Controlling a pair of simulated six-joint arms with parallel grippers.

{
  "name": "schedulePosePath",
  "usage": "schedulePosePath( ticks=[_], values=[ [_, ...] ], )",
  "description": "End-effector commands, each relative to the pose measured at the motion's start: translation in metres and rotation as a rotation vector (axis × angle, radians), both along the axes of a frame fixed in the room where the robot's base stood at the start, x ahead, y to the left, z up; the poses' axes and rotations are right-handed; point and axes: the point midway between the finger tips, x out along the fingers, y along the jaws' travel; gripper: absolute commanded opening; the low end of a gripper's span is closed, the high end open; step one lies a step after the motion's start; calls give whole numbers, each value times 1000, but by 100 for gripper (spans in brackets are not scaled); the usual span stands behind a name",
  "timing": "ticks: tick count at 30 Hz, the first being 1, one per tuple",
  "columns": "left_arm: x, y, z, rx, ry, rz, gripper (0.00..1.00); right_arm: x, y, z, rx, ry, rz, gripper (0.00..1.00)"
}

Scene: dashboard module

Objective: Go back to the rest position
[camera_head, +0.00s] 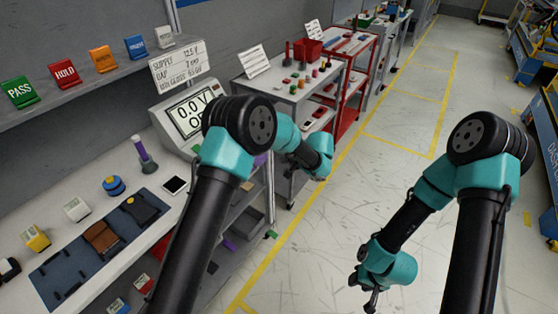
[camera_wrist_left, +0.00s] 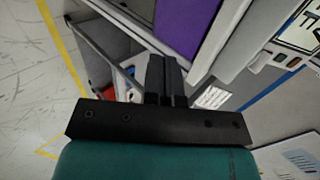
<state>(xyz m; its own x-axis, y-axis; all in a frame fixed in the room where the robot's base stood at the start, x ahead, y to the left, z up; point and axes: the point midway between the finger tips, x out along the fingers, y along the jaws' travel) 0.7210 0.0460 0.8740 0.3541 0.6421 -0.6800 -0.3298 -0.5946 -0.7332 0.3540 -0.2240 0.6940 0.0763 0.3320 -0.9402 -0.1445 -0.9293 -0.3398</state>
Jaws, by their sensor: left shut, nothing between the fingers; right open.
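My left arm (camera_head: 215,155) bends over the front edge of the workbench in the head view, and its teal wrist (camera_head: 318,162) hangs over the aisle side. The fingers are hidden there. In the left wrist view my left gripper (camera_wrist_left: 166,78) has its two dark fingers together with nothing between them. My right arm (camera_head: 478,150) reaches down over the open floor. My right gripper (camera_head: 371,300) is low near the bottom of the head view, open and empty, away from any bench.
A grey cart (camera_head: 290,95) and red cart (camera_head: 365,75) stand behind. The floor (camera_head: 310,255) is clear.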

Motion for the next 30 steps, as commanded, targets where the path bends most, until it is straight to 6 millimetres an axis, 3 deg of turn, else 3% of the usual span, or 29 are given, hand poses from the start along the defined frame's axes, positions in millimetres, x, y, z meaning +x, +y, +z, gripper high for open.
schedulePosePath(
  ticks=[15, 19, 23, 25, 30],
  values=[
    [-1, -2, 1, -1, 1, -1, 0, 0, 0, 0, 0, 0, 0, 43],
    [-6, 3, -7, -18, 31, 2, 0, 0, 0, 0, 0, 0, 0, 43],
    [-24, 20, -35, -89, 131, 11, 0, 0, 0, 0, 0, 0, 0, 43],
    [-42, 33, -58, -156, 213, 21, 0, 0, 0, 0, 0, 0, 0, 43],
    [-111, 67, -120, -408, 433, 71, 0, 0, 0, 0, 0, 0, 0, 43]
  ],
)
